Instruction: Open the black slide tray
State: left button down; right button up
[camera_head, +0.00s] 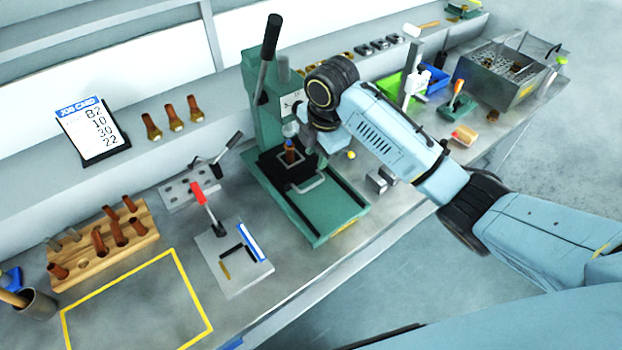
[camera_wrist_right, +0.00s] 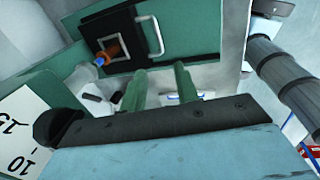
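The black slide tray (camera_head: 268,163) sits at the back of its dark rails on the green press base (camera_head: 322,222), under the press head. A brown part with a blue top (camera_head: 290,150) stands on it. A U-shaped metal handle (camera_head: 311,181) is at its front; the handle also shows in the wrist view (camera_wrist_right: 152,37). My right gripper (camera_head: 318,155) is beside the press, close to the tray. In the wrist view its two green fingers (camera_wrist_right: 160,72) are apart with nothing between them, and the handle is beyond their tips, apparently untouched. My left gripper is not in view.
The press column and long lever (camera_head: 268,60) rise behind the tray. A red-handled fixture (camera_head: 205,210) stands to the left. Small metal blocks (camera_head: 380,180) lie right of the base. The yellow-outlined area (camera_head: 135,300) is clear.

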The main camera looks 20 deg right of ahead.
aim_at(310, 186)
jog(key=f, duration=0.4)
jog(key=w+f, duration=0.1)
jog(key=f, duration=0.3)
jog(key=w+f, duration=0.1)
jog(key=f, duration=0.4)
jog(key=shift+w+a, duration=0.2)
jog(key=shift+a, duration=0.15)
jog(key=shift+c, duration=0.4)
jog(key=shift+r, duration=0.1)
grip_shut()
